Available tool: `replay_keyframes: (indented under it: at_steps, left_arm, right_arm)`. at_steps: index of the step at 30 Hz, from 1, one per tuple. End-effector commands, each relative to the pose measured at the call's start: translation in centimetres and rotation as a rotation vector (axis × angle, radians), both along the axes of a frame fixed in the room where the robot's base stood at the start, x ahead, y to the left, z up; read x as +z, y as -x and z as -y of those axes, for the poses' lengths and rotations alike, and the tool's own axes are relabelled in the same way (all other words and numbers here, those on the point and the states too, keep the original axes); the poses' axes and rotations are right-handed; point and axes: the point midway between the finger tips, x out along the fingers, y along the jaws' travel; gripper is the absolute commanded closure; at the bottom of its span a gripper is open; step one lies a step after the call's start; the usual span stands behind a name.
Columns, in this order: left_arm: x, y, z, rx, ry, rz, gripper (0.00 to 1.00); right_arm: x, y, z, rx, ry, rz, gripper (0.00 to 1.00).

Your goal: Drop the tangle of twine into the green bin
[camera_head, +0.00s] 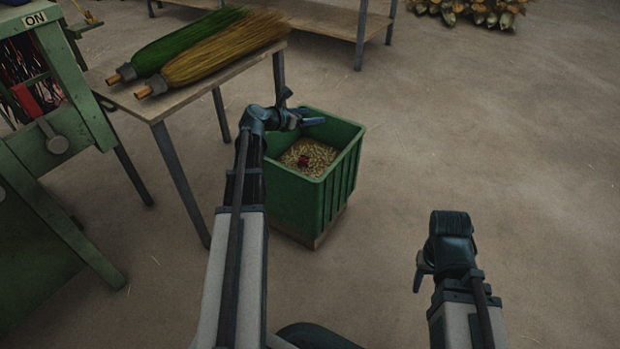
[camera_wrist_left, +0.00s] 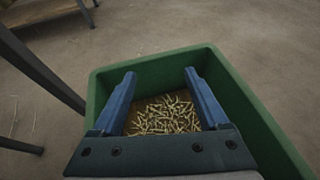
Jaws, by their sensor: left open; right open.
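The green bin (camera_head: 343,174) stands on the floor in the middle, with a layer of pale clippings inside. A small dark red clump (camera_head: 304,161), which looks like the tangle of twine, lies on the clippings. My left gripper (camera_head: 309,117) is over the bin's far part, open, with nothing between its fingers. In the left wrist view, its two blue fingers (camera_wrist_left: 160,76) are apart over the bin (camera_wrist_left: 238,92); the red clump does not show there. My right gripper (camera_head: 420,276) is open at the lower right, away from the bin, with its fingers partly hidden.
A table (camera_head: 160,108) left of the bin holds a green broom head (camera_head: 185,42) and a yellow-brown one (camera_head: 222,50). A green machine (camera_head: 55,130) with an ON sign stands at the far left. The floor to the right is clear.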

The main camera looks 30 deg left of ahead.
Motion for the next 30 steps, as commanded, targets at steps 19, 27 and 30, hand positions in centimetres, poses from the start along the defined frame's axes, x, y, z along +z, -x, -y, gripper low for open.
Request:
replay_keyframes:
  at_steps: [19,27,30]
  left_arm:
    - [4.4,9.7,-2.8,0.002,0.000,0.000,0.23]
    - [5.3,12.0,-3.6,0.001,0.000,0.000,0.23]
    - [5.3,12.2,-3.7,0.000,0.000,0.000,0.23]
  right_arm:
    - [4.4,0.1,0.0,0.000,0.001,-0.003,0.50]
    - [5.3,0.1,0.0,0.000,0.001,-0.004,0.50]
    - [5.3,0.1,0.0,0.000,0.001,-0.004,0.50]
